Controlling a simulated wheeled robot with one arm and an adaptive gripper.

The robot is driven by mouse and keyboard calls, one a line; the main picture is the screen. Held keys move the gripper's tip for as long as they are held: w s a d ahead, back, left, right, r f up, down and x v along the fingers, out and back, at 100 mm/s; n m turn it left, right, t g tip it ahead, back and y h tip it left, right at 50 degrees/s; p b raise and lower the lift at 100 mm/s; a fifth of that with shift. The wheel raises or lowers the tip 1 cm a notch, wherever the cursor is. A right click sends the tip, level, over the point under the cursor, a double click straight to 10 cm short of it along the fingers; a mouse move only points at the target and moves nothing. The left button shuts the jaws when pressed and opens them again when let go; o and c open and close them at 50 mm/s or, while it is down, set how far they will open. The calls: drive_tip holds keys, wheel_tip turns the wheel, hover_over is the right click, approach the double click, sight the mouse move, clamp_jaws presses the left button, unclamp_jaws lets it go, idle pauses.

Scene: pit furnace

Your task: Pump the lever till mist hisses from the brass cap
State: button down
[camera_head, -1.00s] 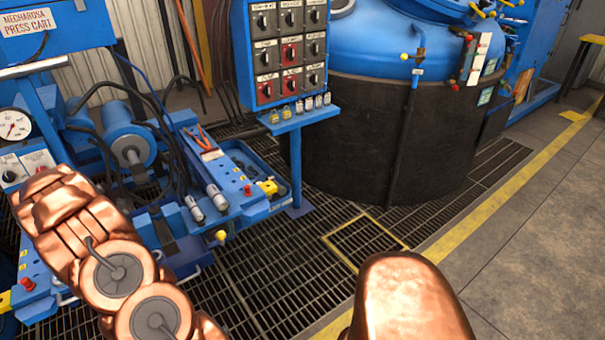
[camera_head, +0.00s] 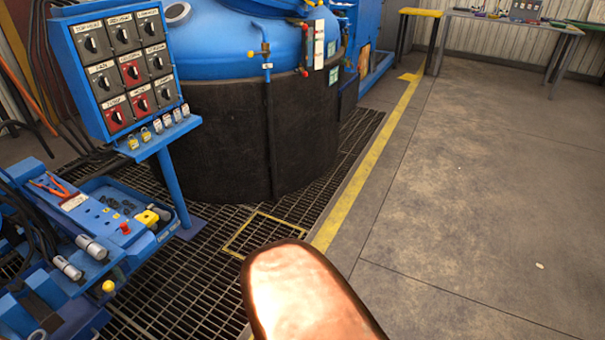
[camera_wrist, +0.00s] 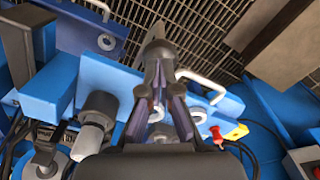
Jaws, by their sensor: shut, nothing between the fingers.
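My gripper (camera_wrist: 157,62) is shut and empty in the wrist view, above the blue press cart (camera_wrist: 112,78). It is out of the head view. I cannot pick out the pump lever or the brass cap with certainty. A red knob (camera_wrist: 216,132) and a yellow block (camera_wrist: 237,131) lie right of the fingers. Part of the cart is hidden behind the gripper.
A switch panel (camera_head: 120,65) stands behind the cart, beside the dark-walled furnace (camera_head: 225,140) with its blue lid. Floor grating (camera_head: 200,250) lies in front. Open concrete floor (camera_head: 480,200) spreads right of the yellow line. A table (camera_head: 510,22) stands at the far right.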

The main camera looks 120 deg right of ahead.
wheel_tip(320, 180, down, 11)
drive_tip(key=s+a+b, duration=0.2)
drive_tip(key=b, duration=0.1)
drive_tip(key=r, duration=0.4)
drive_tip(key=w+d+r+p, duration=0.1)
drive_tip(key=r, duration=0.2)
drive_tip(key=w+d+r, duration=0.1)
drive_tip(key=r, duration=0.3)
drive_tip(key=shift+r+p, duration=0.3)
drive_tip(key=shift+p, duration=0.05)
drive_tip(key=shift+f, duration=0.1)
wheel_tip(320, 180, down, 11)
drive_tip(key=s+a+b, duration=0.2)
drive_tip(key=b, duration=0.1)
drive_tip(key=r, duration=0.3)
drive_tip(key=w+d+r+p, duration=0.1)
drive_tip(key=r, duration=0.3)
drive_tip(key=w+d+r, duration=0.1)
drive_tip(key=r, duration=0.3)
drive_tip(key=shift+r+p, duration=0.15)
drive_tip(key=shift+p, duration=0.25)
drive_tip(key=shift+f, duration=0.2)
